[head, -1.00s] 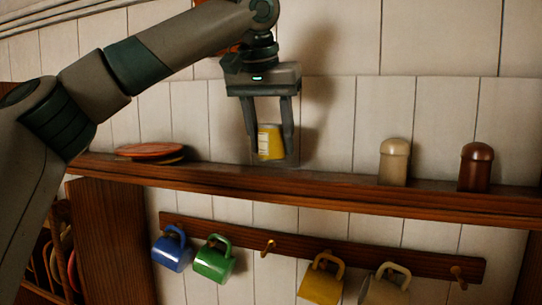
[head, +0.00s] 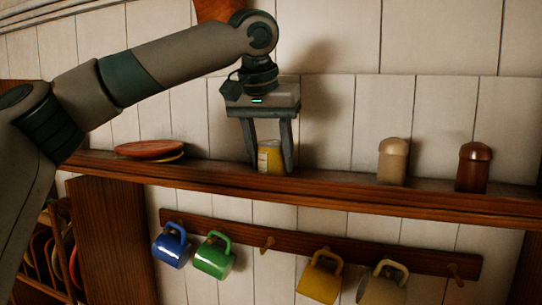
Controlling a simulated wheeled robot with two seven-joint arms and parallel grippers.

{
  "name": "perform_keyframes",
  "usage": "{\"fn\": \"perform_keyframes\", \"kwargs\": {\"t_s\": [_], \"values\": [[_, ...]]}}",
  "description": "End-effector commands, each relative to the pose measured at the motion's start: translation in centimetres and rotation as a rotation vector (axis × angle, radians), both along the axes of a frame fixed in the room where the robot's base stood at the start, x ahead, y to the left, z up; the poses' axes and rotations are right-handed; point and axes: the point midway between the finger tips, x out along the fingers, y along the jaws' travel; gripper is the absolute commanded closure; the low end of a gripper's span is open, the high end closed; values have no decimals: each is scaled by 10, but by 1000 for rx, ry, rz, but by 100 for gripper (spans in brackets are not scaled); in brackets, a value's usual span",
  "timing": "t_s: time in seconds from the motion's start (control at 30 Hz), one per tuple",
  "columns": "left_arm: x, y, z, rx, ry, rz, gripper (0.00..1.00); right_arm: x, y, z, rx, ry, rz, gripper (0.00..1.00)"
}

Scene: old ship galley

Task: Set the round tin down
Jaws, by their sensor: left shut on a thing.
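The round tin (head: 270,157) is yellow with a pale label on its left side. It is upright at the wooden shelf (head: 330,187), between the plates and the two shakers. Its base is at the level of the shelf top and looks to be touching it. My left gripper (head: 269,165) points down from above, shut on the tin with one finger on each side. The fingers hide the tin's side edges. My right gripper is not in view.
Stacked plates (head: 150,149) lie on the shelf to the left. A cream shaker (head: 393,162) and a brown shaker (head: 474,167) stand to the right, with clear shelf between them and the tin. Below, a blue mug (head: 172,246), green mug (head: 213,258) and others hang from pegs.

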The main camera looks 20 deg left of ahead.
Motion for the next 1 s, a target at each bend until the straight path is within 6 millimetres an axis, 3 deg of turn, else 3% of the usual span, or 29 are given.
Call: {"fn": "perform_keyframes", "kwargs": {"t_s": [0.03,0.1,0.57,0.77,1.0], "values": [[0,0,-2,0,1,0,53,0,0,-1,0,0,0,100],[0,0,-1,0,1,0,37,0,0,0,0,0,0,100],[-1,0,3,0,-1,0,37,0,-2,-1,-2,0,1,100],[-9,0,21,-2,-2,1,37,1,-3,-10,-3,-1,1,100],[-25,0,59,-2,-2,0,37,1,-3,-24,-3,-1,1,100]]}}
